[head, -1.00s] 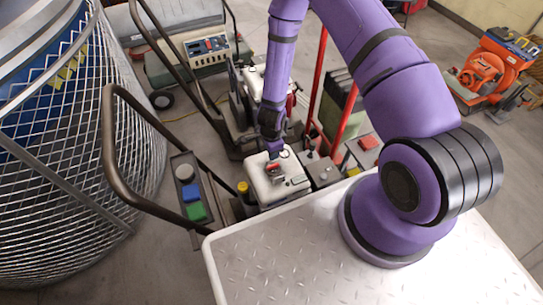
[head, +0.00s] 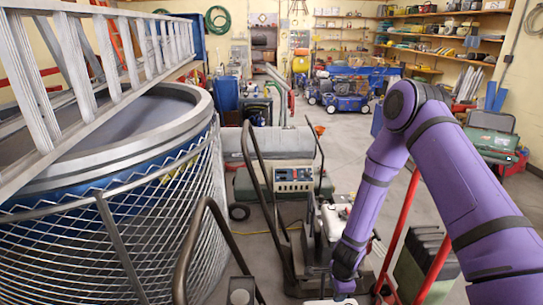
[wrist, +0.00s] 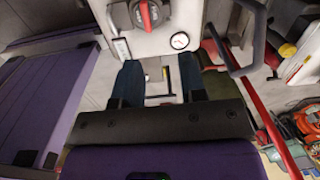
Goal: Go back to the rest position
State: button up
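My purple arm comes down from the right in the head view. My gripper (head: 345,287) is at the bottom edge there, just above a white machine top that is mostly cut off. In the wrist view my gripper (wrist: 160,68) has its two dark blue fingers apart, with no object held between them. The white machine top (wrist: 165,45) lies beyond the fingertips. It carries a red knob (wrist: 145,14) on a dark round base and a small round gauge (wrist: 180,41). The knob is ahead of the fingers and looks apart from them.
A large wire-mesh cage (head: 120,225) around a blue drum and a ladder (head: 85,60) fill the left. Wheeled machines with dark handles (head: 262,175) stand close to my arm. A red upright frame (head: 400,225) stands beside it. Open floor (head: 345,150) shows farther back.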

jog(key=w+r+n+t+y, duration=0.1)
jog(key=w+r+n, duration=0.15)
jog(key=r, duration=0.75)
jog(key=w+r+n+t, duration=0.1)
jog(key=w+r+n, duration=0.15)
jog(key=r, duration=0.75)
jog(key=s+r+n+t, duration=0.1)
jog(key=s+r+n, duration=0.25)
jog(key=r, duration=1.35)
jog(key=s+d+r+n+t, duration=0.1)
jog(key=s+d+r+n, duration=0.2)
jog(key=s+r, duration=0.6)
jog(key=s+d+r+n+h, duration=0.1)
jog(key=s+d+r+n, duration=0.3)
jog(key=s+r, duration=0.6)
jog(key=s+n, duration=0.2)
jog(key=s, duration=0.3)
jog(key=shift+s+d+t, duration=0.2)
jog(key=shift+d+t, duration=0.05)
jog(key=shift+t, duration=0.15)
jog(key=shift+r, duration=0.1)
